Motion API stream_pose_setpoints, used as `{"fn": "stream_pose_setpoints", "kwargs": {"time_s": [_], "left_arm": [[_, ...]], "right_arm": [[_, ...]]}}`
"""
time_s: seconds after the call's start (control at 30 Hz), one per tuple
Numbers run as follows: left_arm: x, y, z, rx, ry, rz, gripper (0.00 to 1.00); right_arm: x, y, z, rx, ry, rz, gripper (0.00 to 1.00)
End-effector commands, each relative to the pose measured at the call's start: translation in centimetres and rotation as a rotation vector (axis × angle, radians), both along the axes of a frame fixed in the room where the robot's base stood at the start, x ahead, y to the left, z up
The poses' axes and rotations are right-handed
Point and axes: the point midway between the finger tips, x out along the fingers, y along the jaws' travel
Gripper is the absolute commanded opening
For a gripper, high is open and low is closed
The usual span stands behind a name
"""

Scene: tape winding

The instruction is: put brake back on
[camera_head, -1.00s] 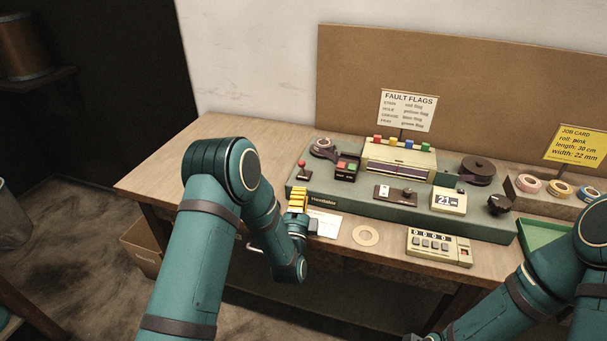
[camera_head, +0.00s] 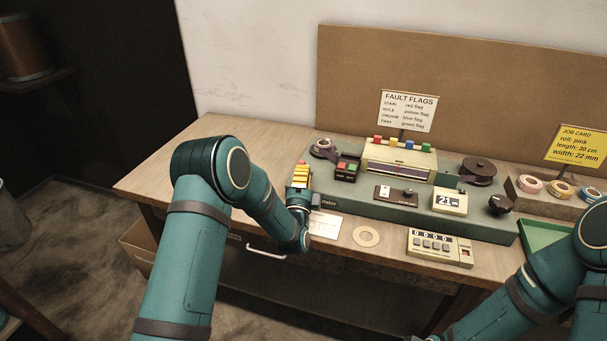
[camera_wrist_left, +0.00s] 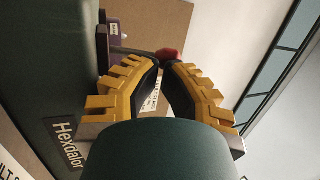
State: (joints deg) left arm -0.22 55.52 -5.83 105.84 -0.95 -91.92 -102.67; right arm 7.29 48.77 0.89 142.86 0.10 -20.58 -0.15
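A small lever with a red knob (camera_wrist_left: 168,53) stands at the left end of the green winding machine (camera_head: 345,199); I take it to be the brake. My left gripper (camera_head: 301,170), with yellow fingers, is at that end and hides most of the lever in the head view. In the left wrist view its fingertips (camera_wrist_left: 164,65) are drawn together, with the red knob just past them. I cannot tell whether they touch it. Nothing is seen held between the fingers. My right forearm enters at the lower right; its gripper is out of frame.
A red and green button box (camera_head: 346,168) and a tape roll (camera_head: 323,148) sit close behind the left gripper. The table's left part is clear.

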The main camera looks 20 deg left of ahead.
Motion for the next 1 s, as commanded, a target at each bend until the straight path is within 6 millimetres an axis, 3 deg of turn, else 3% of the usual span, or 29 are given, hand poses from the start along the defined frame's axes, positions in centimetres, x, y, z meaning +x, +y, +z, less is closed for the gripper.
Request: {"fn": "stream_pose_setpoints", "kwargs": {"time_s": [0.57,0.73,1.0], "left_arm": [[0.3,-0.1,0.7,0.005,0.159,-0.001,0.00],[0.6,-0.1,1.2,0.009,0.260,-0.001,0.00],[1.4,-0.2,1.8,0.011,0.282,-0.002,0.00]], "right_arm": [[-0.4,0.0,1.8,0.001,0.009,0.002,0.93],[-0.5,0.1,2.8,0.003,0.013,0.003,0.93],[-0.9,0.1,4.9,0.004,0.021,0.005,0.93]]}}
